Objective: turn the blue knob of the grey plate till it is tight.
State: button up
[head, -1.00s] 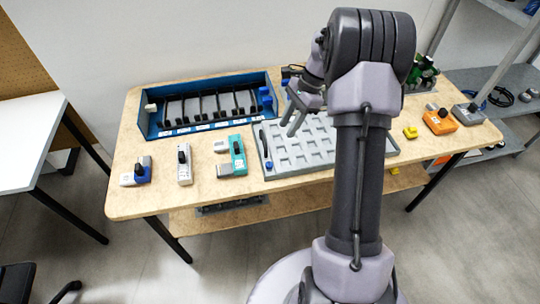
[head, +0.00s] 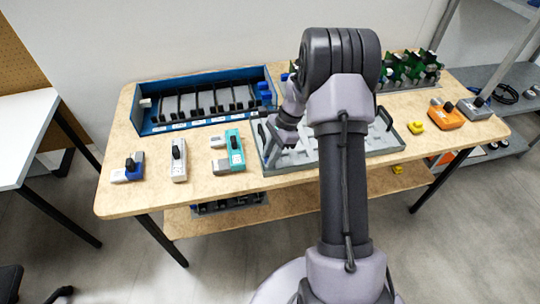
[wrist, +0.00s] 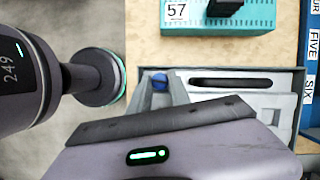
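The grey plate is the wide tray (head: 375,148) with moulded pockets on the table, and it also shows in the wrist view (wrist: 290,92). My gripper (head: 272,150) is low over the left part of the tray in the head view, pointing down. In the wrist view the grey fingers of my gripper (wrist: 160,93) are at the knob, which shows between them. I cannot tell whether they touch it. The knob is hidden in the head view.
A blue rack (head: 150,127) of dark modules stands behind left. A teal module (head: 236,150), a white one (head: 178,165) and a blue-grey one (head: 120,175) stand left of the tray. Yellow (head: 416,127) and orange (head: 447,118) parts lie right. Green boards (head: 410,68) stand behind.

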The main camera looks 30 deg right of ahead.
grip_shut()
jog(key=shift+m, duration=0.3)
jog(key=m+t, duration=0.1)
jog(key=m, duration=0.2)
jog(key=shift+s+m+t+b, duration=0.15)
jog(key=shift+m+t+b, duration=0.15)
jog(key=m+t+h, duration=0.1)
jog(key=m, duration=0.3)
jog(key=shift+a, duration=0.1)
jog(key=shift+m+h, duration=0.3)
jog(key=shift+o, duration=1.6)
grip_release()
